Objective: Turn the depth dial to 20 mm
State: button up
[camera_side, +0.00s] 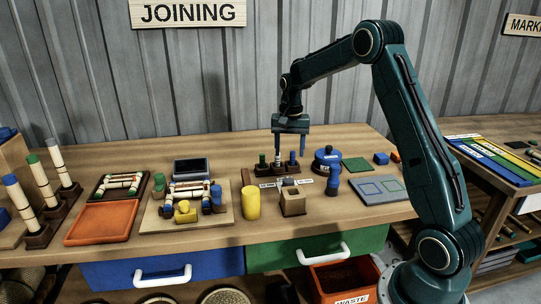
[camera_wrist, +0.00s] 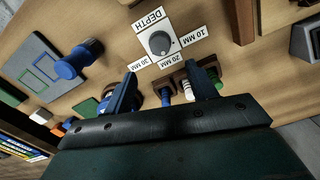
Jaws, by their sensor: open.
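The depth dial (camera_wrist: 160,43) is a round grey knob on a white plate marked DEPTH in the wrist view. Labels for 30 mm (camera_wrist: 138,64), 20 mm (camera_wrist: 168,61) and 10 mm (camera_wrist: 194,36) stand around it. I cannot tell surely which label its pointer faces. In the side view the dial (camera_side: 289,182) is small, behind a wooden block. My gripper (camera_side: 290,143) points down above a small peg rack, behind the dial.
The dark rack (camera_side: 262,169) holds upright green, white and blue pegs close under my fingers. The wooden block (camera_side: 292,203) and a blue knobbed tool (camera_side: 333,181) stand in front. A yellow cylinder (camera_side: 251,203) is left, a blue round container (camera_side: 326,160) right.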

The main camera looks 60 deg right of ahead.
jog(key=shift+r, duration=1.35)
jog(key=shift+a+r, duration=0.1)
jog(key=s+a+r+n+t, duration=0.1)
jog(key=s+a+r+n, duration=0.2)
jog(key=s+a+r, duration=0.4)
jog(key=s+a+r+n+t, duration=0.25)
jog(key=s+a+r, duration=0.2)
jog(key=a, duration=0.35)
jog(key=s+a+n+t, duration=0.1)
jog(key=s+a+n, duration=0.2)
jog(key=s, duration=0.5)
jog(key=s+a+f+n+t, duration=0.1)
jog(key=s+a+n, duration=0.2)
jog(key=s+a, duration=0.3)
jog(key=shift+s, duration=0.95)
